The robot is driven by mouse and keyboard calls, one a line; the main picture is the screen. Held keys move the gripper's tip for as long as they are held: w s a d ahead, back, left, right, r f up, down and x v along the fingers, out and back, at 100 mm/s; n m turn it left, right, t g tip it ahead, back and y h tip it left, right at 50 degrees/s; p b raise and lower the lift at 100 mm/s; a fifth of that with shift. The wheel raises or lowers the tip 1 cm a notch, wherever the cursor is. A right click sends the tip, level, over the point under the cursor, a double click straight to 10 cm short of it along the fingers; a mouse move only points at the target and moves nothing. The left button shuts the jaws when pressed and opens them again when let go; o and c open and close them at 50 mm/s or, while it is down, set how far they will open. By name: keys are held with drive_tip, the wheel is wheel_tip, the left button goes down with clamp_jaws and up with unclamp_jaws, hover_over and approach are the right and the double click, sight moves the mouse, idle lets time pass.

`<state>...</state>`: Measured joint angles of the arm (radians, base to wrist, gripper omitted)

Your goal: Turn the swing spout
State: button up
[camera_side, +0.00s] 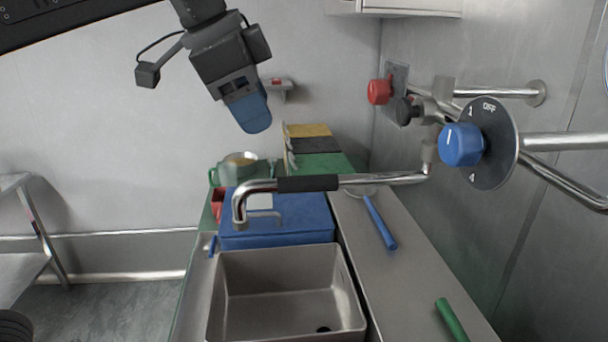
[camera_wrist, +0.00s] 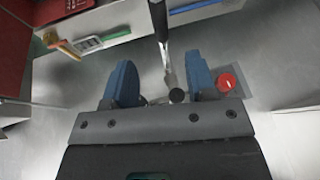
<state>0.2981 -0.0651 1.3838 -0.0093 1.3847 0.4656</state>
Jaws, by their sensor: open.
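The swing spout (camera_side: 355,180) is a chrome pipe with a black sleeve (camera_side: 308,184) around its middle.
A grey sink (camera_side: 285,290) sits below the outlet, with a blue box (camera_side: 285,215) behind it. A red knob (camera_side: 379,91) and a blue knob (camera_side: 461,145) stick out at the right wall. A blue-handled tool (camera_side: 380,222) lies on the counter. Space around my gripper is clear.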

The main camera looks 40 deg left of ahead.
sight(305, 177)
drive_tip(key=shift+m, duration=0.3)
drive_tip(key=x, duration=0.4)
drive_tip(key=d+x, duration=0.1)
drive_tip(key=x, duration=0.4)
drive_tip(key=w+x, duration=0.1)
drive_tip(key=x, duration=0.3)
drive_tip(key=shift+d+r, duration=0.15)
drive_tip(key=shift+d, duration=0.05)
clamp_jaws()
